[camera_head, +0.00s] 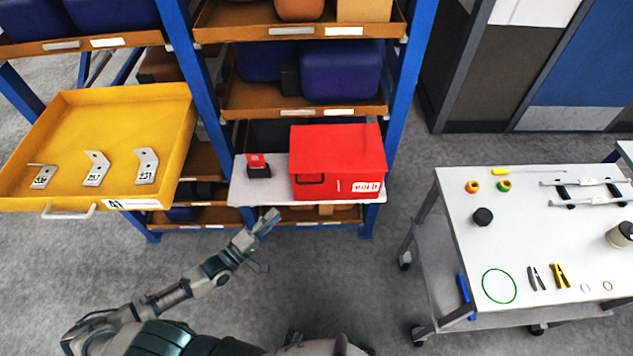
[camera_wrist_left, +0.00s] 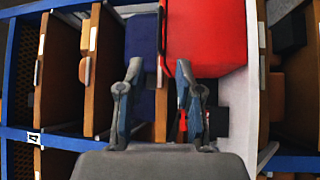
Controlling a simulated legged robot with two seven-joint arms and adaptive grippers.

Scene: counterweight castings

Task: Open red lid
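A red box with a closed red lid (camera_head: 338,146) sits on a pale shelf board in the rack. A dark handle (camera_head: 310,180) is on its front at the lower left, and a white label is at the lower right. My left gripper (camera_head: 270,221) is in front of the board, below and left of the box, touching nothing that I can see. In the left wrist view, the left gripper (camera_wrist_left: 156,78) has its two fingers apart with nothing between them. The red box (camera_wrist_left: 205,35) shows beyond the fingertips. My right gripper is out of view.
A small black-and-red object (camera_head: 258,167) stands left of the box on the pale board (camera_head: 238,190). A yellow drawer (camera_head: 125,110) with three metal brackets is pulled out at left. A white cart (camera_head: 540,225) with tools stands at right. Blue rack posts flank the box.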

